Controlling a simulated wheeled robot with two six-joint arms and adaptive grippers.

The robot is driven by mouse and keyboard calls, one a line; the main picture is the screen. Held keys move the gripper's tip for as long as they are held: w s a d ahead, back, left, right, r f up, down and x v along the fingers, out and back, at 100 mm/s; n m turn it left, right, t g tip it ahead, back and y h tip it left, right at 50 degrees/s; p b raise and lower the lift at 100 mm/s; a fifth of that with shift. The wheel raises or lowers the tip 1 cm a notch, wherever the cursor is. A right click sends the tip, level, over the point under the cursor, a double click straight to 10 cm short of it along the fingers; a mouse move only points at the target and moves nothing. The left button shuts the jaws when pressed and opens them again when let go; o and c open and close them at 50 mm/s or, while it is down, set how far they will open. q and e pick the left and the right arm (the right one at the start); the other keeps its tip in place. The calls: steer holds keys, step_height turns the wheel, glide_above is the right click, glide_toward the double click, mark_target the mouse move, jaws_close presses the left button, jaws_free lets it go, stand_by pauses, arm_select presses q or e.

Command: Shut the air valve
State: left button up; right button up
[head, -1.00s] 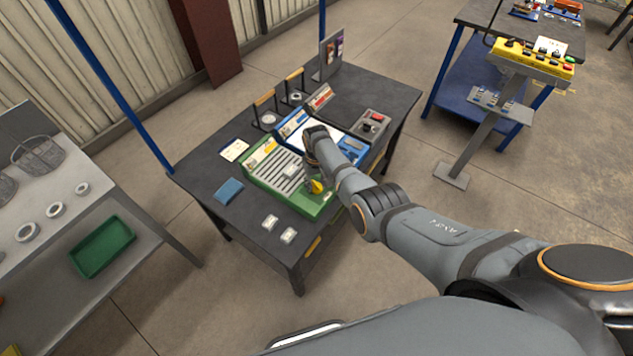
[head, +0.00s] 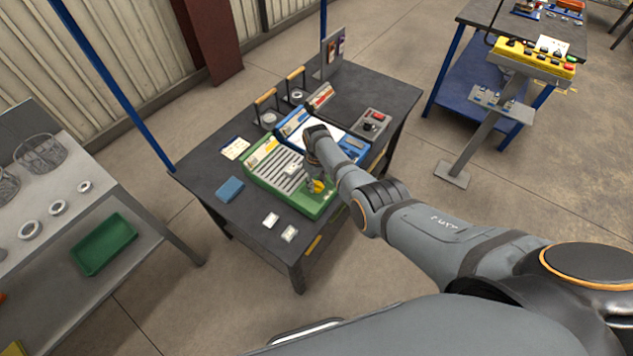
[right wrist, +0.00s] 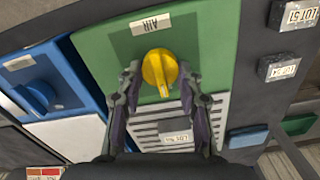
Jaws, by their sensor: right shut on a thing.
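The air valve is a yellow round knob with a raised grip bar (right wrist: 160,72) on a green panel (right wrist: 212,45), under a label reading AIR (right wrist: 150,24). In the right wrist view the bar points nearly straight down the picture. The knob also shows in the head view (head: 319,187), partly behind my fingers. My right gripper (right wrist: 160,78) has one finger on each side of the knob and is shut on it. In the head view, my right gripper (head: 312,184) is at the green panel's front end. My left gripper is not in view.
A blue panel with a blue knob (right wrist: 38,95) stands beside the green one. A grey box with a dark knob (head: 373,124) is at the table's right.

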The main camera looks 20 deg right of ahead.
mark_target(316, 182)
steer(key=o, duration=1.2)
steer(key=shift+c, duration=0.2)
step_height(316, 182, up, 12)
